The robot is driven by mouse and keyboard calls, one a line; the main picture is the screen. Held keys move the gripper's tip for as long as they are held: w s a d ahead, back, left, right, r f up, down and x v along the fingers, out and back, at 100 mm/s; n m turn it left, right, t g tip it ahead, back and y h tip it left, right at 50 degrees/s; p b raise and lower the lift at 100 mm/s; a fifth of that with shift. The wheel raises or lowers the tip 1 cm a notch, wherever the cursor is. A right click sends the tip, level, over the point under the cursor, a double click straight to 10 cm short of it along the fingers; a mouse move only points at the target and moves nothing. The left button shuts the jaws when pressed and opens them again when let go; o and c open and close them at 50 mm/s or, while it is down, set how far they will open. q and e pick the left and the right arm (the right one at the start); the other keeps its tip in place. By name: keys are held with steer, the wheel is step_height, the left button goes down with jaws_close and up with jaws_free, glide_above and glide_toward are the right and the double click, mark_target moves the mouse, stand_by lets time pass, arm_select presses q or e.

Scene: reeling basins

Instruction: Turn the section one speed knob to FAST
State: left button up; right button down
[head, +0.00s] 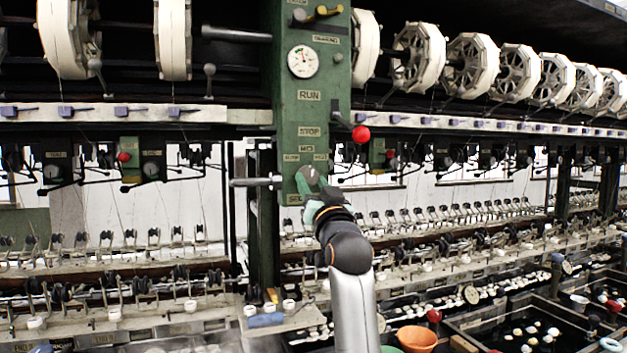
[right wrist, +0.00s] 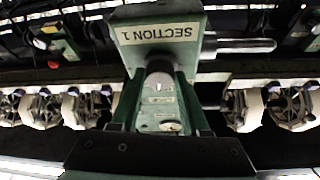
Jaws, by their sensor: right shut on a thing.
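The section one speed knob (right wrist: 159,70) is a small grey round knob on the green control post (head: 311,75). In the right wrist view, which is upside down, it sits beside a plate (right wrist: 158,33) reading SECTION 1. My right gripper (head: 308,182) is at the lower part of the post, below small labels, one of which seems to read MID (head: 306,148). Its green fingers stand on both sides of the knob in the right wrist view and are shut on it. The gripper hides the knob in the head view. The knob's setting cannot be read. My left gripper is out of view.
A red-balled lever (head: 361,134) sticks out beside the RUN and STOP labels. A metal bar (head: 256,182) juts left from the post near my gripper. A round dial (head: 303,61) is higher up. White reels (head: 418,56) line the top; dark basins (head: 520,325) are lower right.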

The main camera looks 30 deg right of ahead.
steer(key=m+p, duration=0.1)
steer(key=m, duration=0.1)
steer(key=m+g+h+p, duration=0.1)
steer(key=m, duration=0.1)
steer(key=m+h+p, duration=0.1)
steer(key=shift+w+a+r+m+g+p, duration=0.1)
steer(key=shift+a+r+m+g+p, duration=0.2)
steer(key=shift+m, duration=0.1)
steer(key=m+g+h+p, duration=0.1)
steer(key=m+p, duration=0.1)
steer(key=m, duration=0.1)
steer(key=shift+f+m+h+p, duration=0.1)
steer(key=shift+m+h+p, duration=0.2)
steer(key=shift+m+p, duration=0.2)
steer(key=shift+g, duration=0.3)
steer(key=shift+c, duration=1.9)
jaws_free()
steer(key=shift+f, duration=0.1)
